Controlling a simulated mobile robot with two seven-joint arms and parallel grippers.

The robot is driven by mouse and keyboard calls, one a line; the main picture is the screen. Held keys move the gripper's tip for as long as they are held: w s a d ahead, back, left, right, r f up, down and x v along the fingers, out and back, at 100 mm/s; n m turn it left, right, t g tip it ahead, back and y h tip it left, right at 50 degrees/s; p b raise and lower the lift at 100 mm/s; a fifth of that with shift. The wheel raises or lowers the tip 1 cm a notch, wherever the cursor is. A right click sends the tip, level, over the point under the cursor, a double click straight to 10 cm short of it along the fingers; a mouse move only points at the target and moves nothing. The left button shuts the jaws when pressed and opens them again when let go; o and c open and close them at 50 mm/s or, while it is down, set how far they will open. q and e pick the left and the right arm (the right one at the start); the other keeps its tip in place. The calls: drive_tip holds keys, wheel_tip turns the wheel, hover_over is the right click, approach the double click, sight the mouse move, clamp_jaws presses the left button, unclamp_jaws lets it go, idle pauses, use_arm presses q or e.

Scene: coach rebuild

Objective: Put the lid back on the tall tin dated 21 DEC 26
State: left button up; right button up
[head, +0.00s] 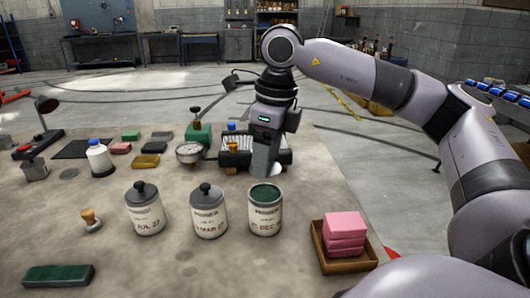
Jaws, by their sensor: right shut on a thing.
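Three tall pale tins stand in a row on the table. The right one (265,210) is open, dark green inside, and its label shows DEC; the rest of the date is too small to read surely. The left tin (145,212) reads JUL 27 and the middle tin (208,214) seems to read MAR; both wear dark grey knobbed lids. My right gripper (265,168) points down just behind the open tin, shut on a pale round thing (277,171) that seems to be the lid, mostly hidden by the fingers. My left gripper is out of view.
A wooden tray (348,265) with pink blocks stands right of the open tin. A black rack (238,158), a dial gauge (189,152) and a green block with a knob (199,134) stand close behind. A stamp (91,219) and green pad (58,274) lie left.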

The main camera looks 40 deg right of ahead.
sight(267, 194)
wheel_tip(267, 194, down, 4)
drive_tip(key=b, duration=0.3)
drive_tip(key=shift+f, duration=0.5)
drive_tip(key=shift+f+b, duration=0.15)
drive_tip(key=shift+b, duration=0.2)
idle(0.6)
drive_tip(key=shift+f, duration=0.15)
idle(0.8)
idle(0.3)
drive_tip(key=o, duration=1.3)
drive_tip(key=shift+c, duration=0.2)
